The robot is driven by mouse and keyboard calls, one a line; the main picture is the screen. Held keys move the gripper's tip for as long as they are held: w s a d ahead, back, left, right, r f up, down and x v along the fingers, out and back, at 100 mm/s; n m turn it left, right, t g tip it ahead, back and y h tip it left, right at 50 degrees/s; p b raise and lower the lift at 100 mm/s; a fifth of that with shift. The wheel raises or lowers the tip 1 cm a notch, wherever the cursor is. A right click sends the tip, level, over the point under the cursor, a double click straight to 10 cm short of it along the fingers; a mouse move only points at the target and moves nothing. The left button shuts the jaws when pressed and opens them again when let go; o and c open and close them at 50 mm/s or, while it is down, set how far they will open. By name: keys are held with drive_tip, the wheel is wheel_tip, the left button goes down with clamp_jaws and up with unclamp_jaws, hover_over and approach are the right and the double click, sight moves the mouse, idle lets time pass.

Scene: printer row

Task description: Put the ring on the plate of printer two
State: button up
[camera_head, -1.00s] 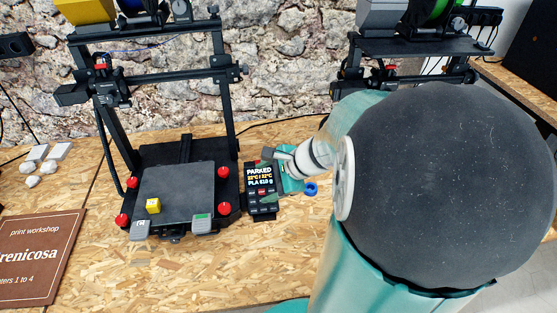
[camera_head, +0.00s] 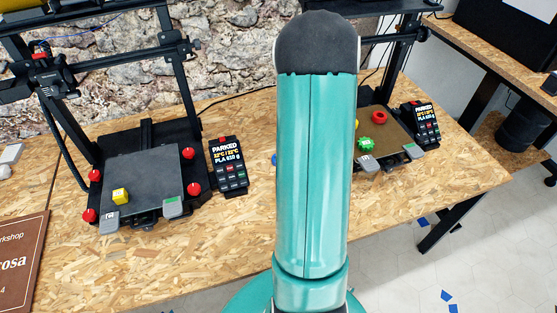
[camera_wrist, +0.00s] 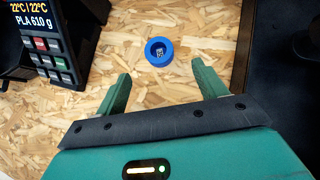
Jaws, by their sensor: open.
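A small blue ring (camera_wrist: 159,51) with a pale tag in its middle lies on the wooden bench in the wrist view. My gripper (camera_wrist: 160,74) is open and empty, its two green fingers spread. The ring appears just beyond the fingertips, roughly centred between them, untouched. In the head view only a blue sliver (camera_head: 274,160) shows beside my arm, which hides my gripper. The right printer's brown plate (camera_head: 392,145) bears a red ring (camera_head: 379,117) and a green toothed piece (camera_head: 372,145). I cannot read which printer is two.
A control screen (camera_head: 228,167) stands right of the left printer; it also shows in the wrist view (camera_wrist: 48,35). A second screen (camera_head: 421,124) stands by the right printer. A brown sign (camera_head: 22,262) lies at left. The bench front between the printers is clear.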

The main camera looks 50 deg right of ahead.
drive_tip(key=x, duration=0.7)
drive_tip(key=shift+w, duration=0.35)
drive_tip(key=c, duration=1.1)
drive_tip(key=shift+r, duration=0.15)
